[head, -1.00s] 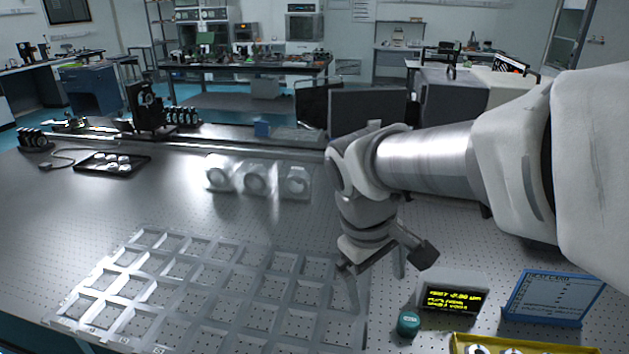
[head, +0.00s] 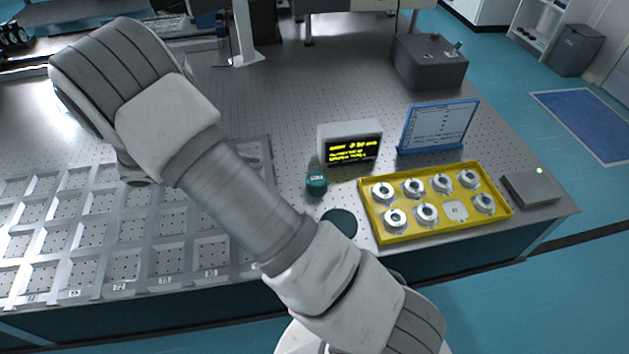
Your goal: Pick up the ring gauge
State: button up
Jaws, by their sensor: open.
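In the head view, a small teal cylinder (head: 316,184) stands on the table in front of the display box; it may be the ring gauge, but I cannot tell for sure. A yellow tray (head: 437,240) to its right holds several silver ring-shaped parts with dark centres (head: 382,192), and these may also be gauges. My arm crosses the picture from the lower middle to the upper left, left of the teal cylinder and the tray. My gripper is not in view; my arm hides that spot or it is out of frame.
A dark green disc (head: 340,222) lies near the table's front edge. A display box (head: 349,143) and a blue-framed panel (head: 438,126) stand behind. A grey box (head: 530,188) is at the right corner. A compartment grid (head: 210,240) lies left, partly under my arm. The table's back middle is clear.

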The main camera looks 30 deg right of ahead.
aim_at(313, 179)
jog(key=x, duration=1.2)
jog(key=shift+f+b, duration=0.25)
jog(key=shift+b, duration=0.1)
jog(key=x, duration=0.5)
jog(key=shift+s+d+f, duration=0.1)
jog(key=shift+s+f, duration=0.1)
grip_shut()
